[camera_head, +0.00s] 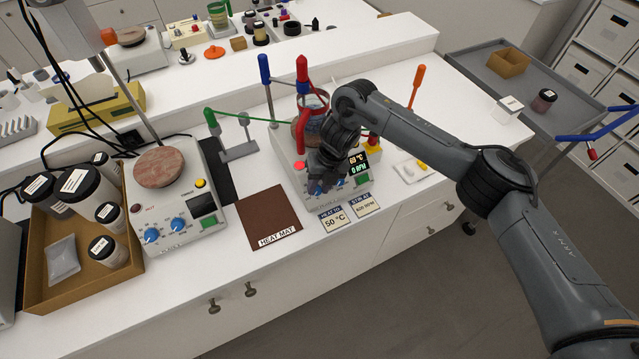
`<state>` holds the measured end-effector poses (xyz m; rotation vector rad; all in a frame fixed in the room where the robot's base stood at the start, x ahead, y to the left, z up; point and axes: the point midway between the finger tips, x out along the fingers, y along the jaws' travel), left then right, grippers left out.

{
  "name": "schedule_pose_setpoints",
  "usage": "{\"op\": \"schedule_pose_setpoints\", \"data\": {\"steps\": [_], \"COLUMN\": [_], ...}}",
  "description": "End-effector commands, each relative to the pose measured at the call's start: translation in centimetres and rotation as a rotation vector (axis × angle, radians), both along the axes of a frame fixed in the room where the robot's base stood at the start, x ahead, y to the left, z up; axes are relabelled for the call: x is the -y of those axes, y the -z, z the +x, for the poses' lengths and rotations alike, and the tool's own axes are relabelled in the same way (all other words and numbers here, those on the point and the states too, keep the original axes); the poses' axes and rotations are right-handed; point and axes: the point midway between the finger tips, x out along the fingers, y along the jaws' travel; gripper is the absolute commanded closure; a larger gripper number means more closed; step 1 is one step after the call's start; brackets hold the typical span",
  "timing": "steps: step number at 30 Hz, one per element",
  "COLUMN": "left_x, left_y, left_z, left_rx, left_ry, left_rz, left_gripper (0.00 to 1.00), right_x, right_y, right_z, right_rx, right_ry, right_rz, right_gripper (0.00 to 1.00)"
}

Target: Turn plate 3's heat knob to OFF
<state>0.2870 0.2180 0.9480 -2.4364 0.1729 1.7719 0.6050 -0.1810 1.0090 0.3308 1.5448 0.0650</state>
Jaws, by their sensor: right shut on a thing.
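A hot plate (289,172) stands right of centre with a vessel (314,101) on top. Its number is too small to read, and I cannot tell for sure that it is plate 3. Its display (358,161) shows a temperature line and 0 RPM. My right gripper (317,186) reaches down over its front panel, shut at the left knob, the heat knob, which it mostly hides. The knob's pointer cannot be read. A second blue knob (341,182) shows just to the right. My left gripper is not in view.
Left stands another hot plate (205,232) with a round reddish top. A brown heat mat (268,217) lies between the plates. Cards reading 50 °C (334,220) and a stir setting (364,206) lie in front. A cardboard tray of jars (37,297) is far left.

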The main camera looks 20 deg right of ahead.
Motion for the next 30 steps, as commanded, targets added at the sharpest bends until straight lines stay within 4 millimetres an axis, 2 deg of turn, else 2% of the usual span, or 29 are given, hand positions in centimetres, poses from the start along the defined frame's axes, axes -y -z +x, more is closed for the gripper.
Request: {"op": "schedule_pose_setpoints", "data": {"steps": [5,6,11,22,26,30], "left_x": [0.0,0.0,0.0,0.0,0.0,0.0], "left_y": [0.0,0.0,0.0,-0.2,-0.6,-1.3], "left_z": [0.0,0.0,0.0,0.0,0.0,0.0], "left_rx": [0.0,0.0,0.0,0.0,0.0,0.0], "left_ry": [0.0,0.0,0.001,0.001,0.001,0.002], "left_rz": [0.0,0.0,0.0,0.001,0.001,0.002], "left_gripper": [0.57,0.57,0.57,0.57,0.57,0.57], "right_x": [0.0,0.0,0.0,0.1,0.5,1.1], "right_y": [0.2,0.2,0.1,-0.5,-1.9,-4.2], "right_z": [-0.1,-0.1,-0.1,0.0,0.0,0.0], "right_rx": [-0.002,-0.002,-0.002,0.001,0.004,0.004], "right_ry": [-0.001,-0.001,-0.001,-0.001,0.0,-0.001], "right_rz": [-0.002,-0.002,-0.001,0.0,-0.001,-0.002], "right_gripper": [0.99,0.66,0.43,0.43,0.43,0.43]}}
